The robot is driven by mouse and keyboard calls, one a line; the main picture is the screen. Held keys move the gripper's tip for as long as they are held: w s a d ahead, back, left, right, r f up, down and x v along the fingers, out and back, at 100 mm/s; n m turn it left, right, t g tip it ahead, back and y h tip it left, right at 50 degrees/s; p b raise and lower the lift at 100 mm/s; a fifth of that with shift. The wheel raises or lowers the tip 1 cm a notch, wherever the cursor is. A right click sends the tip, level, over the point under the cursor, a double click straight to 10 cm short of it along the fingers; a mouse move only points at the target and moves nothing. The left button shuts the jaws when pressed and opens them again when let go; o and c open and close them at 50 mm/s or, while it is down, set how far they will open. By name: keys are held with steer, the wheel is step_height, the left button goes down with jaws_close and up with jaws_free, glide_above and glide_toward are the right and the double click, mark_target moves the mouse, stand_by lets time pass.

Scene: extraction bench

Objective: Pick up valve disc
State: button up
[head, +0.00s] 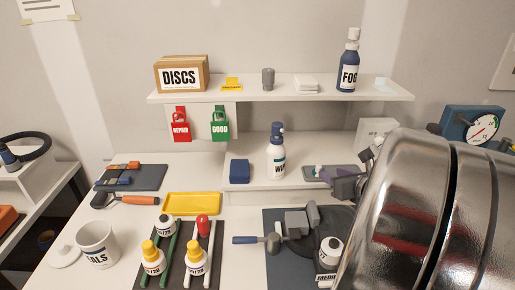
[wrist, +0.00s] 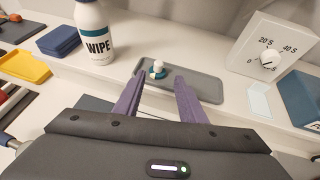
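A small white and teal piece (wrist: 158,70), which looks like the valve disc, sits on a grey tray (wrist: 205,88) in the wrist view. The tray also shows on the raised ledge in the head view (head: 312,175), where the piece is too small to make out clearly. My gripper (wrist: 159,79) has two purple fingers spread apart, with nothing visibly held between them. In the wrist view the piece appears between and just beyond the fingertips; the remaining distance is hard to tell. In the head view my gripper is partly hidden by my shiny arm.
A shelf (head: 280,92) runs above. A vise (head: 299,219) stands in front.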

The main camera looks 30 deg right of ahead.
mark_target(320, 168)
steer(key=shift+x, duration=1.35)
steer(key=shift+x, duration=2.6)
steer(key=shift+w+a+r, duration=0.1)
steer(key=shift+a, duration=0.05)
steer(key=shift+c, duration=0.3)
jaws_close()
